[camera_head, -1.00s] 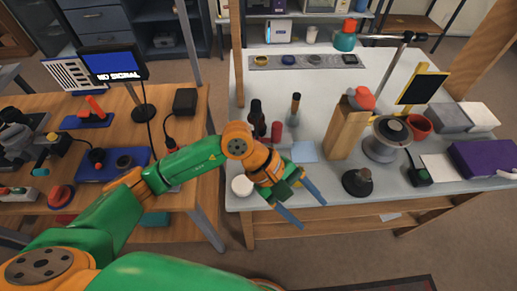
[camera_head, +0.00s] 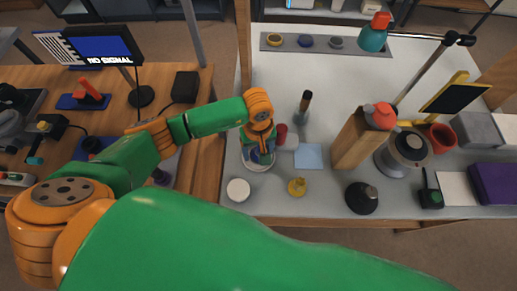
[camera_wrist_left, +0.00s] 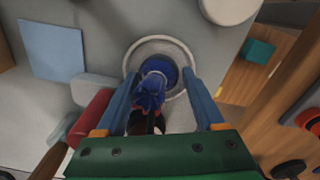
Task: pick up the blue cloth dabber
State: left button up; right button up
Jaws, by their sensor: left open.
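The blue cloth dabber (camera_wrist_left: 150,92) stands in a round pale dish (camera_wrist_left: 134,58) with a blue inside, in the left wrist view. My left gripper (camera_wrist_left: 160,80) is open, with one blue finger on each side of the dabber. I cannot tell whether either finger touches it. The dabber's lower end is partly hidden near the gripper's green body. In the head view my left gripper (camera_head: 262,157) points down over the dish (camera_head: 250,165) on the light grey bench and hides most of the dabber. My right gripper is not in view.
A red-capped bottle (camera_head: 282,133) lies or stands close beside the gripper. The bench's back middle is clear.

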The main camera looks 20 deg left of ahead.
pick_arm(q)
jog(key=shift+w+f, duration=0.25)
jog(key=shift+f, duration=0.1)
jog(key=shift+s+r, duration=0.15)
jog(key=c, duration=1)
jog(key=shift+r, duration=0.2)
notch_tip(320, 180, up, 3)
jog(key=shift+f+b, duration=0.15)
jog(key=shift+b, duration=0.75)
jog(key=s+r, duration=0.3)
jog(key=s, duration=0.1)
jog(key=s+d+r+p, duration=0.1)
jog(key=s+r, duration=0.2)
jog(key=s, duration=0.2)
jog(key=s+r+p, duration=0.1)
jog(key=s+r, duration=0.2)
jog(key=s, duration=0.2)
jog(key=shift+d+r, duration=0.15)
jog(key=shift+r, duration=0.25)
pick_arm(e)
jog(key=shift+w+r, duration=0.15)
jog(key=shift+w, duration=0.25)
pick_arm(q)
jog(key=shift+w, duration=0.1)
